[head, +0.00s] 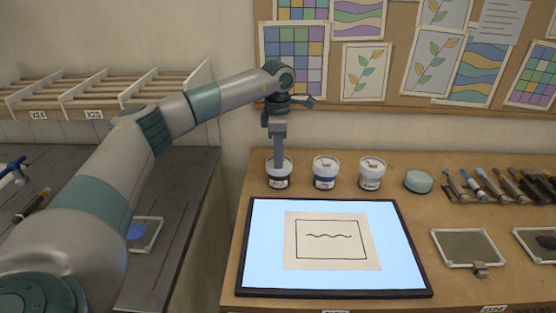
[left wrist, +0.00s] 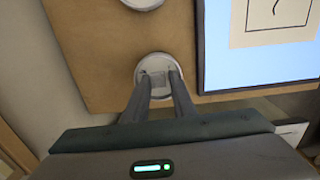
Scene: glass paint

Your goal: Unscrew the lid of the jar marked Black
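Three white-lidded jars stand in a row behind the light panel. The leftmost jar (head: 277,180) has a dark label, but I cannot read its lettering surely. My left gripper (head: 279,163) points straight down at this jar's lid. In the left wrist view, the round pale lid (left wrist: 157,61) has a small raised grip in its middle, and the two fingers (left wrist: 159,80) stand on either side of it. I cannot tell whether they press on it. The lid sits on the jar. My right gripper is out of view.
The middle jar (head: 325,175) and the right jar (head: 371,175) stand close by to the right, with a green round pot (head: 418,181) beyond. The lit panel (head: 262,275) with a drawing lies in front. Several tools lie at the right.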

